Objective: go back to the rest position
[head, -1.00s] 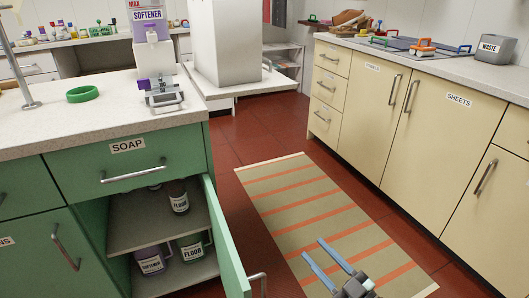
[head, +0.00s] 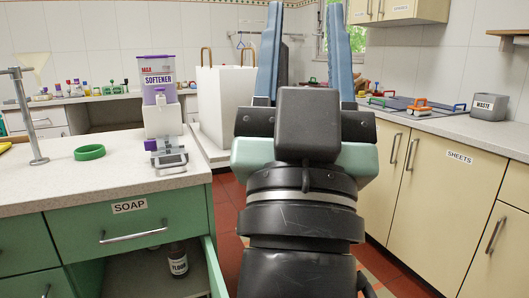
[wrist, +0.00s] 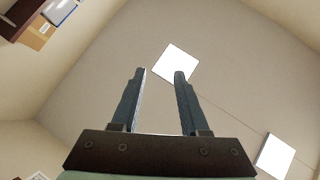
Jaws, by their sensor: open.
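My gripper (head: 306,35) stands upright in the middle of the head view, fingers pointing up. Its two blue fingers are spread apart with nothing between them. In the wrist view the open fingers (wrist: 160,90) point toward the ceiling and a square light panel. My wrist and gripper hide part of the aisle floor and the middle of the back wall.
Cream cabinets (head: 440,180) line the right.

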